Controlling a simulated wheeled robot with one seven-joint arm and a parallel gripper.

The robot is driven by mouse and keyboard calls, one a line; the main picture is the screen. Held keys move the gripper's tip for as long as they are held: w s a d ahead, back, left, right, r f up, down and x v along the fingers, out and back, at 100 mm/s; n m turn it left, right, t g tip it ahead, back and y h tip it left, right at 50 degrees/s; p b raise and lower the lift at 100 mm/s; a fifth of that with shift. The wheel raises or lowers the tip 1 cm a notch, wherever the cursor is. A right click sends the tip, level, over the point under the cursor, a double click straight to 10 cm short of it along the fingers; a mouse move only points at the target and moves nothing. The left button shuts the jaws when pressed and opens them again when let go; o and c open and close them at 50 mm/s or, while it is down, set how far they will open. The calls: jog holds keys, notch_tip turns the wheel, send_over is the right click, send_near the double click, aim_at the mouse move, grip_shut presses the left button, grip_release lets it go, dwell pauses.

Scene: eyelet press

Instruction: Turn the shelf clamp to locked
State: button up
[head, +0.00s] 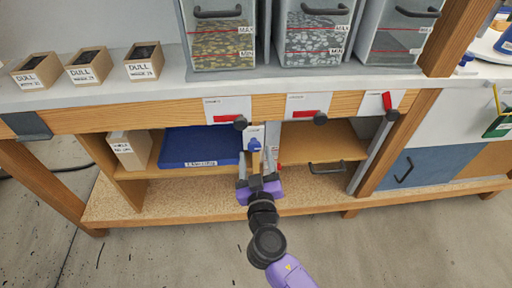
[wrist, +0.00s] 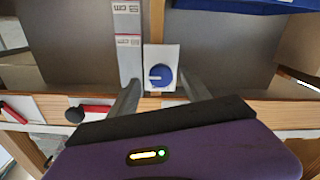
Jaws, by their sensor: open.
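A round blue knob (head: 254,145) with a pale pointer line sits on a small white plate (head: 252,131) at the shelf's front, beside a wooden upright. I take it to be the shelf clamp; its plate's marks are too small to read. In the wrist view the knob (wrist: 160,75) shows its pointer line lying level, toward the left. My gripper (head: 257,168) is open, with its fingers on either side of the knob and apart from it. In the wrist view my gripper (wrist: 161,92) has nothing between its fingers.
Red bars with dark knobs (head: 240,123) sit along the counter edge above, and a red lever (head: 387,101) stands tilted at right. A blue case (head: 200,148) lies on the shelf left of the knob. Clear bins (head: 222,40) and small boxes (head: 88,66) stand on the counter.

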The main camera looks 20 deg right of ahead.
aim_at(255, 149)
jog(key=shift+x, duration=1.85)
grip_shut()
